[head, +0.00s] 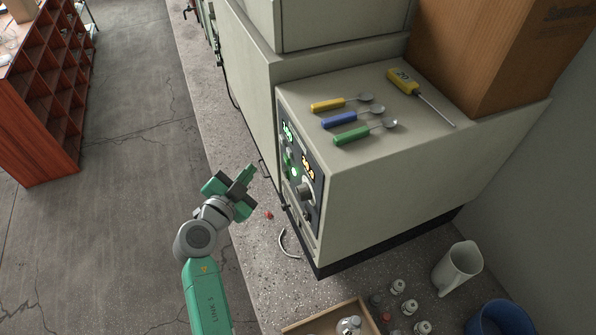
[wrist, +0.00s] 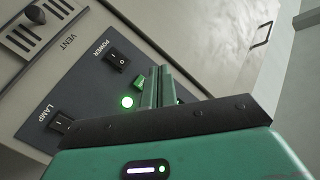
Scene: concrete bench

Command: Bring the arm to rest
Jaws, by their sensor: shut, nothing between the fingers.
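My gripper (head: 245,177) is at the end of my green and grey arm, in front of the control panel of a beige cabinet (head: 400,190) in the head view. In the wrist view my gripper (wrist: 160,88) has its two green fingers together, with nothing between them. The fingertips appear close to the dark panel (wrist: 75,95), beside a lit green lamp (wrist: 127,102) and a black POWER switch (wrist: 117,60). I cannot tell whether they touch the panel. A LAMP switch (wrist: 60,122) and a VENT slider (wrist: 36,14) also show.
Yellow, blue and green-handled spoons (head: 352,133) and a yellow-handled tool (head: 403,82) lie on the cabinet top, near a brown box (head: 500,50). A wooden tray (head: 325,318), small bottles (head: 398,286), a white jug (head: 457,268) and a blue bucket (head: 500,318) stand below. Open floor lies left.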

